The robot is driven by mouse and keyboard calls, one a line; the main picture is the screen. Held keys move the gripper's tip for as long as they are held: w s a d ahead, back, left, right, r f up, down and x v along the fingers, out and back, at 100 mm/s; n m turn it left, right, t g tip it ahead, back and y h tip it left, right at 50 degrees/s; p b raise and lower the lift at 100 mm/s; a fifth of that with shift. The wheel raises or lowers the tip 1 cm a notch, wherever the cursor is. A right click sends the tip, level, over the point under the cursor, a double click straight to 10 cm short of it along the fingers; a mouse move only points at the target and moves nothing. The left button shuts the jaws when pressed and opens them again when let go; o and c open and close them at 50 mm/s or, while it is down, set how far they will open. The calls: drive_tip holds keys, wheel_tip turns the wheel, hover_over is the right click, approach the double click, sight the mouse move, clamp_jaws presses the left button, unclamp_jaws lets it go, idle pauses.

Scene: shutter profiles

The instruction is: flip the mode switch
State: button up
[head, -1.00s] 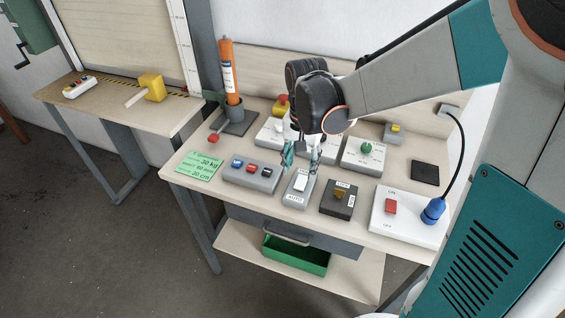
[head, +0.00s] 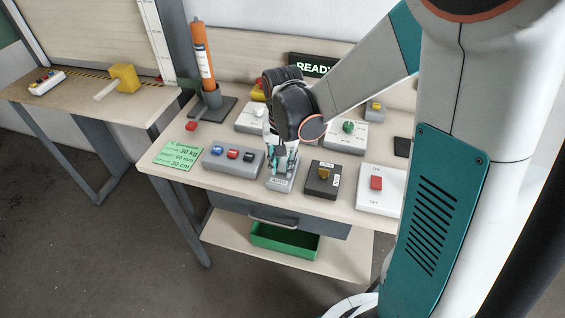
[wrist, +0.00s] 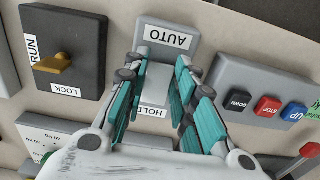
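The mode switch is a grey box (head: 281,186) at the front middle of the table, with an AUTO label on its front end. In the wrist view the box (wrist: 165,20) shows AUTO at its far end and HOLD at its near end. A white lever or rocker (wrist: 157,84) shows between my fingers; which way it leans I cannot tell. My gripper (wrist: 160,85) is open, with teal fingers on both sides of the white part. In the head view my gripper (head: 284,162) is right above the box and hides most of its top. Contact is not clear.
A three-button box (head: 233,160) stands close on the left. A dark key-switch box (head: 323,180) stands close on the right, with a white panel (head: 379,190) with a red switch beyond. Further back are a green knob box (head: 346,137) and a READY sign (head: 312,66).

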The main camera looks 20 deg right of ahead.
drive_tip(key=shift+c, duration=0.4)
drive_tip(key=shift+w+d+g+y, duration=0.2)
drive_tip(key=shift+g+y, duration=0.2)
drive_tip(key=shift+g, duration=0.15)
drive_tip(key=shift+w+d+g+y, duration=0.1)
drive_tip(key=shift+w+g+y, duration=0.05)
drive_tip(key=shift+g+y, duration=0.35)
drive_tip(key=shift+r+g+y+b, duration=0.15)
drive_tip(key=shift+g+y+b, duration=0.15)
drive_tip(key=shift+g, duration=0.35)
drive_tip(key=o, duration=1.1)
drive_tip(key=shift+c, duration=0.2)
drive_tip(key=shift+w, duration=0.1)
drive_tip(key=v, duration=1.2)
drive_tip(key=shift+r, duration=0.1)
